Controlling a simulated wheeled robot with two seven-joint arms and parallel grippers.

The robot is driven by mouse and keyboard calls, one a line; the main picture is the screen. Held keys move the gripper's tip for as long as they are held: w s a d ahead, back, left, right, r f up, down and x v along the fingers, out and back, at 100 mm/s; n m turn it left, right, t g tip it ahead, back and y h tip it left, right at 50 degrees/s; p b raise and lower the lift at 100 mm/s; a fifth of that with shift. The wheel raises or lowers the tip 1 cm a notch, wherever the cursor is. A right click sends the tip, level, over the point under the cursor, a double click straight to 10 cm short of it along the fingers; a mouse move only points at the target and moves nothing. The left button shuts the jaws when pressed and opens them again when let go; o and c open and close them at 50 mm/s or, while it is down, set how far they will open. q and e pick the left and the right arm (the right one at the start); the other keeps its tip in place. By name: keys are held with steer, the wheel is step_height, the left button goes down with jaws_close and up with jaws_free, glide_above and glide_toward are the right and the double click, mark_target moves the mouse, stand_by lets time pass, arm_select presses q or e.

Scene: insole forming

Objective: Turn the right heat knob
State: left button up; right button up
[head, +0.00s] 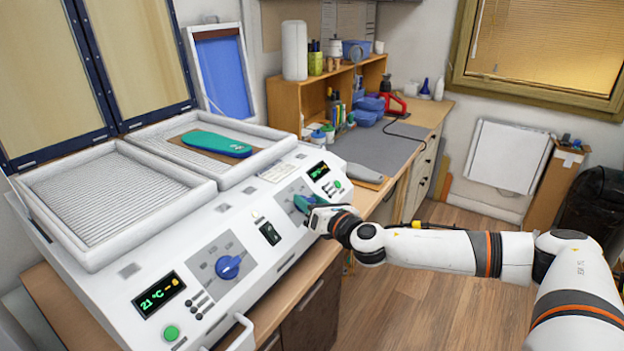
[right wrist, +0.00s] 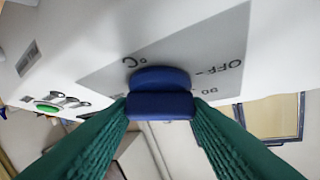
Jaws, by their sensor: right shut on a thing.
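The right heat knob (right wrist: 160,100) is blue and sits on a grey dial plate (right wrist: 205,50) marked "OFF" and "°C" in the right wrist view. My right gripper (right wrist: 160,108) is shut on it, one green finger on each side. In the head view my right gripper (head: 305,203) is at the right dial of the white forming machine (head: 205,225) and mostly hides the knob. The left heat knob (head: 228,267) is blue and uncovered. My left gripper is not in view.
The left display (head: 158,294) reads 21 °C; the right display (head: 318,171) is lit green. A teal insole (head: 216,144) lies on a brown sheet on the right bed. A black switch (head: 269,233) sits between the dials.

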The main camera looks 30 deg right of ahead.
steer(key=m+g+h+p, duration=0.1)
steer(key=m+h+p, duration=0.1)
steer(key=p, duration=0.1)
steer(key=m+g+h+p, duration=0.1)
steer(key=m+p, duration=0.1)
steer(key=m, duration=0.1)
steer(key=m+g+h+p, duration=0.1)
steer(key=m+h+p, duration=0.1)
steer(key=m+p, duration=0.1)
steer(key=shift+a+r+h+p, duration=0.3)
steer(key=shift+r, duration=0.1)
steer(key=shift+m+g+h+p, duration=0.3)
steer(key=shift+m+g, duration=0.1)
steer(key=shift+m, duration=0.1)
steer(key=shift+w+f+m+g+h+p, duration=0.15)
steer(key=shift+m+g+h+p, duration=0.3)
steer(key=shift+m+g, duration=0.6)
steer(key=shift+m+g+h, duration=0.25)
steer(key=shift+m+g, duration=0.5)
steer(key=shift+m, duration=0.5)
steer(key=o, duration=1)
steer(key=shift+w, duration=0.1)
